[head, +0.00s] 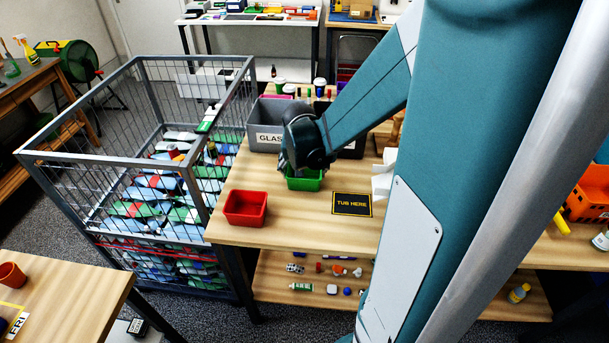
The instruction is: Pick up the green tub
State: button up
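The green tub (305,182) stands on the wooden table, just in front of a grey bin. My gripper (291,163) is right above it and hides its back and left part. The gripper's fingers look dark and reach down at the tub's left back side; I cannot tell whether they touch it or how far apart they are. A red tub (246,208) sits on the same table to the left and nearer. A black sign reading "TUB HERE" (352,204) lies to the right of the green tub.
A grey bin labelled "GLAS" (265,121) stands behind my gripper. A tall wire cage (150,165) full of packaging borders the table on the left. White crumpled paper (383,178) lies right of the sign. The table's front part (300,235) is clear.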

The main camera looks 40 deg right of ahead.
notch_tip(320, 180, up, 10)
jog(key=p, duration=0.2)
jog(key=shift+p, duration=0.35)
